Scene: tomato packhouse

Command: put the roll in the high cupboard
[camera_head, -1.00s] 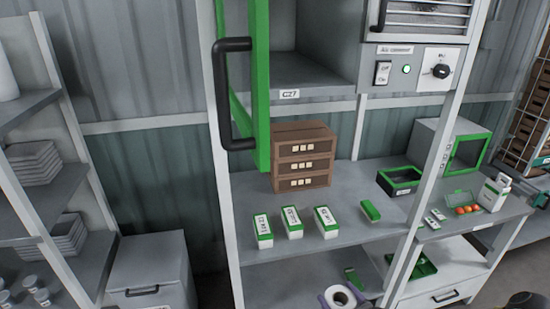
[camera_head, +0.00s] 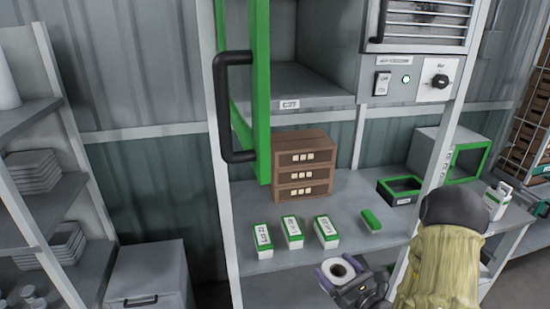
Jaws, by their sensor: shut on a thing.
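A white roll (camera_head: 335,269) with a dark core is at the lower middle, in front of the shelf. My gripper (camera_head: 345,278) is shut on the roll, with a purple-grey finger showing at its left. My arm, with a yellow sleeve, comes in from the lower right. The high cupboard (camera_head: 320,80) is above the shelf at the top middle, with a grey empty-looking interior. Its green-edged door (camera_head: 260,100) with a black handle stands open at the left. The roll is well below the cupboard opening.
A brown drawer box (camera_head: 303,166) stands on the shelf (camera_head: 350,190) under the cupboard. Several green-white cartons (camera_head: 292,232) and a green-rimmed bin (camera_head: 400,190) are there too. A switch panel (camera_head: 410,80) adjoins the cupboard at right. The open door projects forward at left.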

